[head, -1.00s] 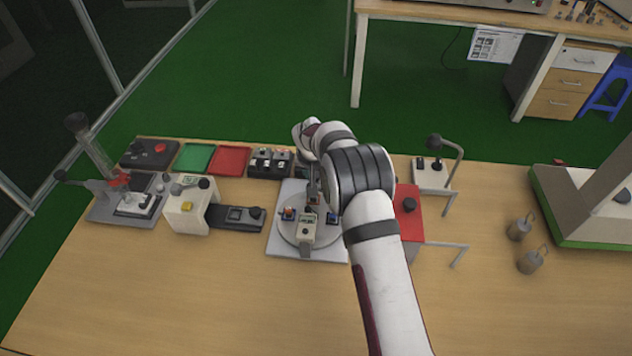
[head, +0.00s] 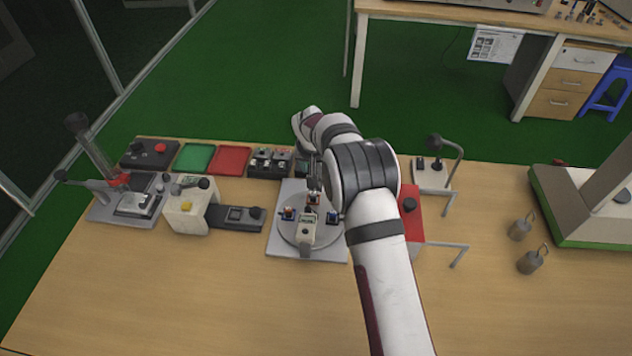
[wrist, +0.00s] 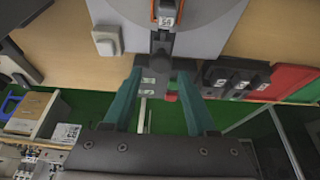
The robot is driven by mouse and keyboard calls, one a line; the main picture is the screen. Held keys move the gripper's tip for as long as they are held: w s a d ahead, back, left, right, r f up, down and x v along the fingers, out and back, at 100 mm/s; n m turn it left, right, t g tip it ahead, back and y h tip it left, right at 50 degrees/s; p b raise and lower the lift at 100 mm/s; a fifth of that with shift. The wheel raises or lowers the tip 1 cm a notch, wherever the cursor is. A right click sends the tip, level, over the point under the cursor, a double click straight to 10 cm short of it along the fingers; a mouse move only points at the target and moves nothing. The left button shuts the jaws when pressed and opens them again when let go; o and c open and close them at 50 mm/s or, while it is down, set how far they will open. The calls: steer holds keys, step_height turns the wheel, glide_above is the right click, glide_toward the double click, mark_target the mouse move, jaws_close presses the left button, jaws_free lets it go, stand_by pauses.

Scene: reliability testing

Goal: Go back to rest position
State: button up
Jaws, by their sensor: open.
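My gripper (wrist: 160,78) shows in the wrist view as two teal fingers spread apart. A dark block with white labels (wrist: 150,88) and a red spot appears between them; I cannot tell its depth, but no finger visibly touches it. In the head view my gripper (head: 314,180) points down, partly hidden by my own arm. It is above the rear of a round grey turntable (head: 290,232) on a square plate (head: 284,248). Small blocks with orange and blue parts (head: 288,214) sit on the turntable, with a pale device (head: 306,228) at its front.
Left stand a beige box (head: 186,212), a lever press (head: 128,205), a green tray (head: 195,157) and a red tray (head: 231,160). Dark switch boxes (head: 270,162) stand behind the turntable. Right are a red box (head: 411,222), hooked weights (head: 530,262) and a lamp-like stand (head: 456,165). The front table is clear.

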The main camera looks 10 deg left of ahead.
step_height(320, 180, up, 3)
steer(key=shift+f, duration=0.2)
steer(key=shift+s+d+r, duration=0.1)
steer(key=shift+r, duration=0.1)
steer(key=s+d+r+m+g, duration=0.1)
steer(key=s+d+r+m, duration=0.1)
steer(key=s+d+r, duration=0.7)
steer(key=s+d+r+m+g, duration=0.1)
steer(key=s+d+r+g, duration=0.3)
steer(key=s, duration=0.9)
steer(key=s+m+y, duration=0.1)
steer(key=s+m, duration=0.1)
steer(key=s, duration=2)
steer(key=shift+s+d+m+y, duration=0.15)
steer(key=shift+s+m+y, duration=0.15)
steer(key=shift+y, duration=0.1)
